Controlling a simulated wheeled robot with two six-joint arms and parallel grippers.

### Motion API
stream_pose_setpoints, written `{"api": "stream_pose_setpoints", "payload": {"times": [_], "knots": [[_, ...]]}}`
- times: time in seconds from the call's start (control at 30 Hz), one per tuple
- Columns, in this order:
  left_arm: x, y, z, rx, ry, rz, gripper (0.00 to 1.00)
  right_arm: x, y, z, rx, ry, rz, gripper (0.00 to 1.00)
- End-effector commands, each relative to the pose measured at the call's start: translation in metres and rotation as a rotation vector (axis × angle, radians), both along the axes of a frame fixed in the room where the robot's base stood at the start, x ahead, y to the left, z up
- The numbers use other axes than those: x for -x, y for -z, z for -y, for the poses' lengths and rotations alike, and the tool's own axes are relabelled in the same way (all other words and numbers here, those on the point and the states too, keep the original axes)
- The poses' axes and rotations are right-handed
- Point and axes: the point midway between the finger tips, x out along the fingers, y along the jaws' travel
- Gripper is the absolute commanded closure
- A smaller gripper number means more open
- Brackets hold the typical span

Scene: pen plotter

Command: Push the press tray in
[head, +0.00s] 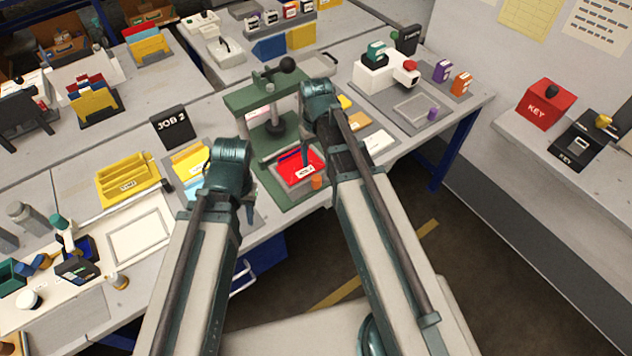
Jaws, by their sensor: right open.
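The green press (240,101) stands at the middle of the bench, with a lever ending in a black knob on top. The red press tray (289,176) sits low at the front of the press on its green base, with a white label and an orange knob (316,183) at its front. My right gripper (307,160) is open and points down over the tray; its arm hides part of the tray's right side. I cannot tell whether it touches the tray. My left gripper (250,212) hangs near the bench's front edge, left of the press; its fingers are mostly hidden.
A JOB 2 sign (173,125) and a yellow rack (128,180) stand left of the press. A white machine (378,75) and purple and orange blocks stand to the right. A red KEY box (545,104) sits on the right-hand shelf. Floor shows beyond the bench's front edge.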

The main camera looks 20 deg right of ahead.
Motion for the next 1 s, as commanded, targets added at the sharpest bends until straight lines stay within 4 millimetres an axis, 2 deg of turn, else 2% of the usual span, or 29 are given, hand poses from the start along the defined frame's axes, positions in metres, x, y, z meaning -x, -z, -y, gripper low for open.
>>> {"api": "stream_pose_setpoints", "payload": {"times": [0.03, 0.6, 0.8, 1.0], "knots": [[0.0, 0.014, 0.0, 0.0, 0.0, 0.0, 0.65, 0.0, 0.014, 0.0, 0.0, 0.0, 0.0, 0.31], [0.0, 0.094, 0.0, 0.0, 0.0, 0.0, 0.65, 0.0, 0.095, 0.0, 0.0, 0.0, 0.0, 0.31], [0.0, 0.111, 0.0, 0.0, 0.0, 0.0, 0.65, 0.0, 0.111, 0.0, 0.0, 0.0, 0.0, 0.31], [0.0, 0.112, 0.0, 0.0, 0.0, 0.0, 0.65, 0.0, 0.112, 0.0, 0.0, 0.0, 0.0, 0.31]]}}
